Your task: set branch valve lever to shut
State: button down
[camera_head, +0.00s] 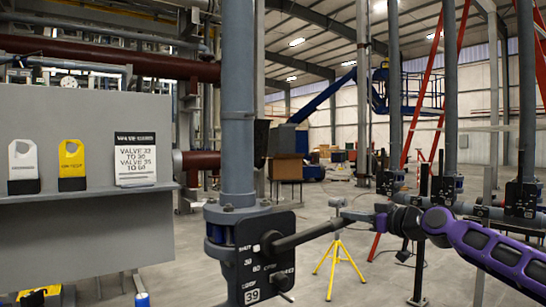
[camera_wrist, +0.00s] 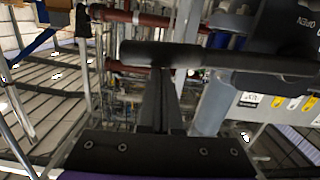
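The branch valve's black plate (camera_head: 268,262) sits on the grey vertical pipe in the head view, marked SHUT at upper left, then 30, 60 and a partly hidden OPEN. A tag reading 39 is at its bottom. The black lever (camera_head: 305,236) points right and slightly up from the plate. In the wrist view the lever (camera_wrist: 215,56) lies across the picture, by the plate's OPEN mark. My gripper (camera_head: 352,216) is at the lever's outer end. Its fingers (camera_wrist: 162,85) look close together and meet the lever's lower edge; whether they touch is unclear.
A grey panel (camera_head: 90,225) with white and yellow tags and a sign stands at left. A yellow tripod (camera_head: 339,270) stands behind the lever. Other pipes with valves (camera_head: 522,198) and a red ladder (camera_head: 424,85) are at right. Open floor lies behind.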

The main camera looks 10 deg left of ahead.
jog(key=shift+w+d+f+m, duration=0.15)
jog(key=shift+f+m, duration=0.35)
jog(key=shift+f, duration=0.55)
